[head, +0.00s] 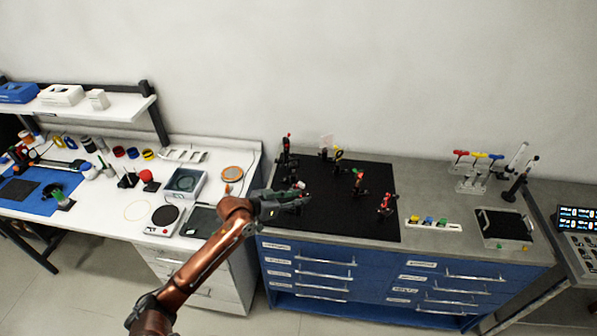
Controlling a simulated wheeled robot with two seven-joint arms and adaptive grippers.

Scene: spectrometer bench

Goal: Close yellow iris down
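A small mount with a yellow ring (338,154), which looks like the yellow iris, stands at the back of the black breadboard (330,215). It is too small to tell how far its opening is closed. My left gripper (306,196) is over the left part of the breadboard, in front of and to the left of the yellow mount and apart from it. Its fingers are small and dark, so I cannot tell whether they are open or shut. My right gripper is out of view.
Red-and-black mounts (360,183) and (386,203) stand on the breadboard right of my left gripper. Another tall mount (287,150) stands at its back left. A white strip with coloured pieces (432,223) lies to the right. The breadboard's front right is clear.

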